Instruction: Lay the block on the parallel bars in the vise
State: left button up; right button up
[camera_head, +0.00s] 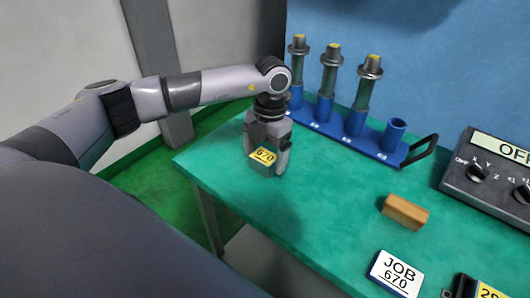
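A grey block with a yellow label reading 670 (262,158) is at the left end of the green table. My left gripper (268,160) points down over it, with one finger on each side of the block, and looks shut on it. Whether the block touches the table or hangs just above it, I cannot tell. The vise and the parallel bars are not in view. My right gripper is not in view.
A blue rack (345,134) with several tool holders stands along the back. A wooden block (405,212), a JOB 670 card (395,273), a control panel (495,177) and a cut-off dark item with a yellow label (489,291) lie to the right. The table's middle (320,210) is clear.

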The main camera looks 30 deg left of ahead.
aim_at(268, 153)
pick_arm(q)
jog(key=shift+r, duration=0.25)
jog(key=shift+w+r, duration=0.15)
jog(key=shift+r, duration=0.2)
notch_tip(268, 153, up, 11)
jog(key=w+b, duration=0.1)
dwell(0.5)
